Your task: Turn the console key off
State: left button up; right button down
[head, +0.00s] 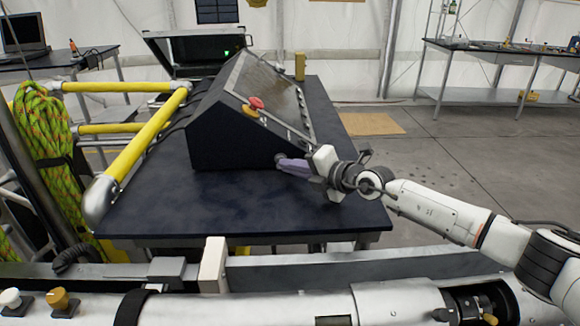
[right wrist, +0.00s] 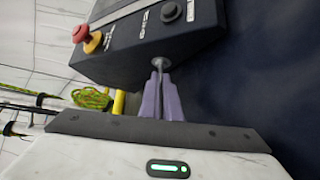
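The black console (head: 225,140) stands on the dark table, its sloped panel facing right. In the right wrist view, the console (right wrist: 125,50) shows its end face with the key (right wrist: 160,64) in it, a small silver round part with a thin stem. My right gripper (head: 283,162) reaches in from the right at the console's lower near corner. Its two purple fingers (right wrist: 161,82) are close together around the key's stem. The fingers hide most of the key, and its turn angle is hard to tell. My left gripper is not in view.
A red and yellow emergency button (head: 254,106) is on the console, and a black knob (right wrist: 171,12) is close to the key. Yellow rails (head: 145,135) border the table (head: 200,210) on the left. The table's front is bare. A small yellow cylinder (head: 300,67) stands behind the console.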

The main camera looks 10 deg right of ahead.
jog(key=shift+a+r, duration=0.1)
dwell(0.4)
jog(key=shift+r+n+h, duration=0.1)
jog(key=shift+n+h, duration=0.2)
jog(key=shift+a+r+n+g+h+p, duration=0.25)
jog(key=shift+n+g+h+p, duration=0.15)
jog(key=shift+g+h+p, duration=0.1)
jog(key=shift+w+a+r+n+g+h+b, duration=0.1)
jog(key=shift+a+n+g+h+b, duration=0.15)
jog(key=shift+n+g+h, duration=0.55)
jog(key=h+b, duration=0.1)
jog(key=n+h+b, duration=0.1)
jog(key=shift+a+r+h, duration=0.1)
jog(key=shift+a+h, duration=0.2)
jog(key=shift+h, duration=0.1)
jog(key=n+h+b, duration=0.1)
jog(key=n+g+h+b, duration=0.1)
jog(key=h, duration=0.1)
jog(key=shift+w+a+b, duration=0.1)
jog(key=shift+a+b, duration=0.2)
jog(key=shift+a, duration=0.05)
